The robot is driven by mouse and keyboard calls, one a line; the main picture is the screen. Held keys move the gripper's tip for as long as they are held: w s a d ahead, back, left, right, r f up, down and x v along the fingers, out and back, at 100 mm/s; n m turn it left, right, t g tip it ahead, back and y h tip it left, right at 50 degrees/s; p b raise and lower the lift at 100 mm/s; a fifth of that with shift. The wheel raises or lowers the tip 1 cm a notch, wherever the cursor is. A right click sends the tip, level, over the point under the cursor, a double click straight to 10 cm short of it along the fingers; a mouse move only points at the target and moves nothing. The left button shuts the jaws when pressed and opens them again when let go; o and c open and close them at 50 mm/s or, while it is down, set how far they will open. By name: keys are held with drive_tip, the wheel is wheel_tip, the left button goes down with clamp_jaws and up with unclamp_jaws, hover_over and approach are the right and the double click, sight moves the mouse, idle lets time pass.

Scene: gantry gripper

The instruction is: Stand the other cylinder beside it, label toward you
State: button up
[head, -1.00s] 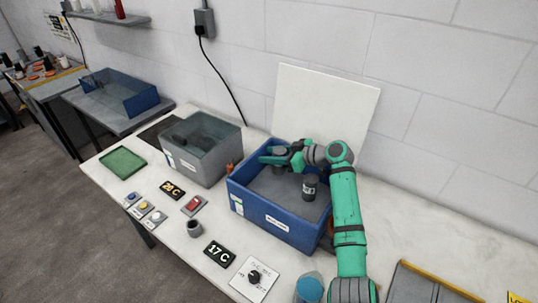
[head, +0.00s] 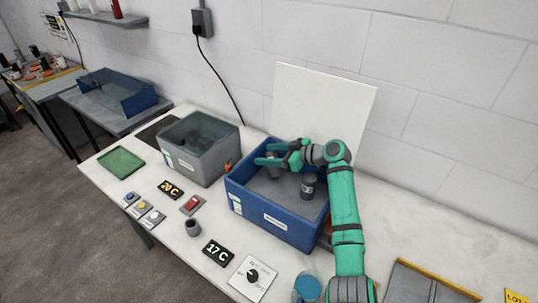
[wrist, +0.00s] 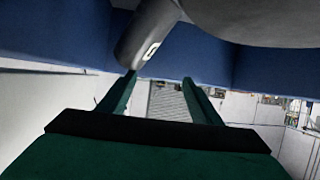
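A dark grey cylinder (head: 308,186) with a pale label stands upright in the blue bin (head: 277,220), toward its right side. Another grey cylinder (head: 273,168) is in the bin behind and left of it, partly hidden under my gripper (head: 264,154). My gripper reaches over the bin pointing left, its fingers spread and nothing between them. In the wrist view, a grey cylinder (wrist: 148,32) with a small white label patch is close beyond the fingertips of my gripper (wrist: 160,90). I cannot tell whether it touches a finger.
A grey clear-topped bin (head: 202,158) stands left of the blue bin. A white panel (head: 325,100) rises behind. Displays, buttons, a small cup (head: 193,228) and a dial plate (head: 252,278) lie in front. A green mat (head: 120,162) is far left.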

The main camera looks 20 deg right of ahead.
drive_tip(key=v, duration=1.2)
